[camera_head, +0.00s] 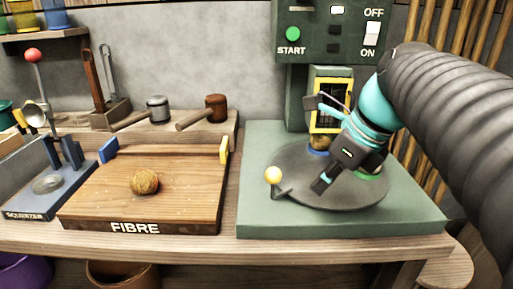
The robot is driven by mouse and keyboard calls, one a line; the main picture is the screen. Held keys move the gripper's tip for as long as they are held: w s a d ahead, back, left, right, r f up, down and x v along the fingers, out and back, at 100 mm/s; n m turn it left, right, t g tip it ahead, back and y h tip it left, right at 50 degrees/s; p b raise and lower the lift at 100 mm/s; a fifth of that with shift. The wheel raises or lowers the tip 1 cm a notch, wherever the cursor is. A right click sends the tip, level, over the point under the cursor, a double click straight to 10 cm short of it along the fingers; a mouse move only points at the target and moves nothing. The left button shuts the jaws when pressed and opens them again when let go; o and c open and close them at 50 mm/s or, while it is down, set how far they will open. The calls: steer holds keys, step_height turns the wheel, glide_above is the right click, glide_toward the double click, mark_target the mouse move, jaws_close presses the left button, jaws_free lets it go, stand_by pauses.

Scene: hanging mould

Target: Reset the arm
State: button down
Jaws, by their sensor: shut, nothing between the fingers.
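My arm reaches in from the right, with a teal wrist joint, and ends in my gripper (321,186). The gripper is shut and empty, its tips pointing down and left above the round dark turntable (300,195) of the green machine (420,212). I cannot tell whether the tips touch the turntable. Behind the gripper, a brown ball (320,142) sits at a blue ring under a yellow-framed opening (318,124). A green ring (370,176) shows partly behind the gripper.
The machine's panel (336,48) has a START button and an ON/OFF switch. Left is a wooden FIBRE board (190,195) with a fibrous brown ball (144,182). A squeezer (50,185) stands far left.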

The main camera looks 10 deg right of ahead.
steer(key=s+a+f+n+t+h, duration=0.1)
steer(key=s+f+n, duration=0.2)
steer(key=f+n, duration=0.4)
steer(key=s+a+f+n+t+h, duration=0.1)
steer(key=s+f+n, duration=0.3)
steer(key=n, duration=1.6)
step_height(320, 180, down, 3)
steer(key=shift+s+r+h, duration=0.1)
steer(key=shift+s+h, duration=0.05)
steer(key=shift+h, duration=0.55)
